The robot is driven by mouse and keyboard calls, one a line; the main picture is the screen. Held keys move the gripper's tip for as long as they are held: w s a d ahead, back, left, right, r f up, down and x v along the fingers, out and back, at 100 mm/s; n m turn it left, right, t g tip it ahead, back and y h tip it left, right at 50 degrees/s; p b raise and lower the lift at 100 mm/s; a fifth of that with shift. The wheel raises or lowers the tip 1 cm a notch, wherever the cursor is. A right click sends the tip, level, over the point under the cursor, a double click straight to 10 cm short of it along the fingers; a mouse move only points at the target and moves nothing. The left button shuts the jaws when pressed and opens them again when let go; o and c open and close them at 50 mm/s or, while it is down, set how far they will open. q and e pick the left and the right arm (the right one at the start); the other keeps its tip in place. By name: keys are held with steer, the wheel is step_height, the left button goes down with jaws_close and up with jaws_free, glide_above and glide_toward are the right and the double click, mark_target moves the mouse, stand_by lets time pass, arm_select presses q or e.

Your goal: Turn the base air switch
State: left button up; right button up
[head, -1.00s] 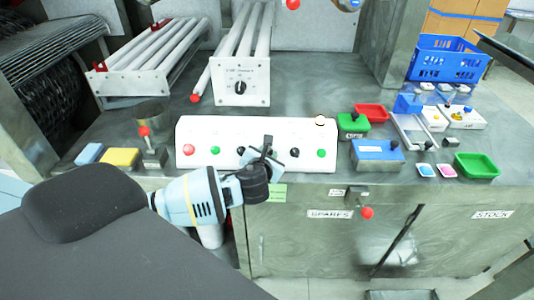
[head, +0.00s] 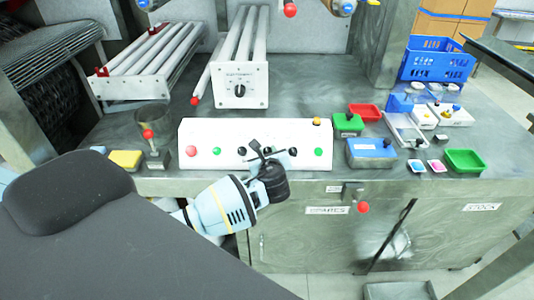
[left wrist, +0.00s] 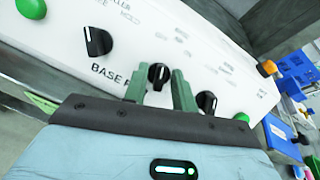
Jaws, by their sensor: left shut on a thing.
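The white control panel (head: 225,132) on the bench carries a row of red, green and black controls. In the left wrist view, a black knob (left wrist: 158,74) with a white pointer mark sits between the green fingers of my left gripper (left wrist: 160,88). The fingers are shut on this knob; the label by it reads "BASE" and is partly covered by a finger. In the head view, my left gripper (head: 264,154) is at the middle of the panel's row and hides most of that knob. My right gripper is not in view.
A black knob stands on each side of the held one, left (left wrist: 98,42) and right (left wrist: 207,101). A green button (left wrist: 31,8) is further left. A red-knobbed post (head: 148,134) stands left of the panel; a blue box (head: 371,150) stands right of it.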

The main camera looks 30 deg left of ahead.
arm_select(q)
steer(key=shift+n+g, duration=0.3)
steer(key=shift+n, duration=1)
steer(key=o, duration=0.6)
steer(key=shift+v, duration=3.85)
steer(key=shift+d+f, duration=0.1)
